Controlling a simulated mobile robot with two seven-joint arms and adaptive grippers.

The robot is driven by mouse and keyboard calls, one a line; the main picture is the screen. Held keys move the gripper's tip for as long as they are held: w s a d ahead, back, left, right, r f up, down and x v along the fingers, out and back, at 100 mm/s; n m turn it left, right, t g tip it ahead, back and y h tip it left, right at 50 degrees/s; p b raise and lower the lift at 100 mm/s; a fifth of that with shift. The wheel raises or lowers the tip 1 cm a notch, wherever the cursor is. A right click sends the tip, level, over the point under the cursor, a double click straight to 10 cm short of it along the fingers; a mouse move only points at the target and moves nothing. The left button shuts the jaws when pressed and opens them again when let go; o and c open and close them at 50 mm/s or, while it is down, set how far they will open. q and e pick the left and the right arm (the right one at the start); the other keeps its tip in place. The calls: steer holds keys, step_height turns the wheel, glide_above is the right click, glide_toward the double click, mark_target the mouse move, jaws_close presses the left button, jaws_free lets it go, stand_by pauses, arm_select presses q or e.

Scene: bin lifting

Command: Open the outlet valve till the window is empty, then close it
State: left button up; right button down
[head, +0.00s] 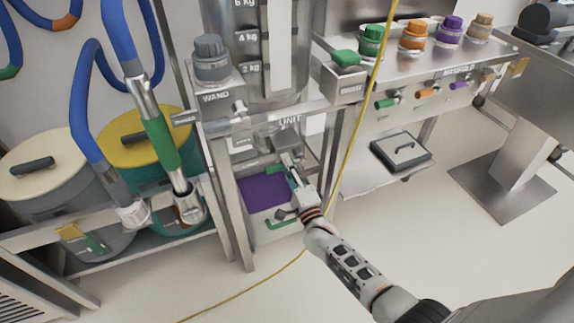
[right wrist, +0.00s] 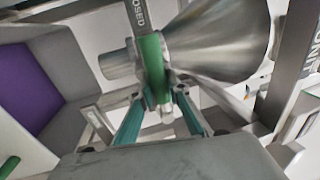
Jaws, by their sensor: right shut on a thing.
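The outlet valve's green lever (right wrist: 152,62) stands between my right gripper's fingertips (right wrist: 158,108) in the right wrist view, which are shut on it. The lever lines up with a plate (right wrist: 139,14) whose lettering ends in "OSED". The valve body sits at the narrow end of a steel cone (right wrist: 220,40). In the head view my right gripper (head: 292,172) is under the hopper, hiding much of the valve. The hopper window (head: 279,45) is a pale upright strip beside kg marks; its contents are unclear. My left gripper is out of view.
A bin with purple inside (head: 263,191) stands below the outlet within the steel frame (head: 232,200). A yellow cable (head: 349,150) crosses in front. Lidded drums (head: 40,170) and blue hoses are at left. A bench with coloured knobs (head: 411,37) is at right.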

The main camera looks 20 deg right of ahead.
stand_by(0.3)
steer(key=c, duration=1.9)
jaws_free()
steer(key=shift+s, duration=0.15)
steer(key=s+f, duration=0.1)
steer(key=s, duration=0.6)
steer(key=shift+f, duration=0.2)
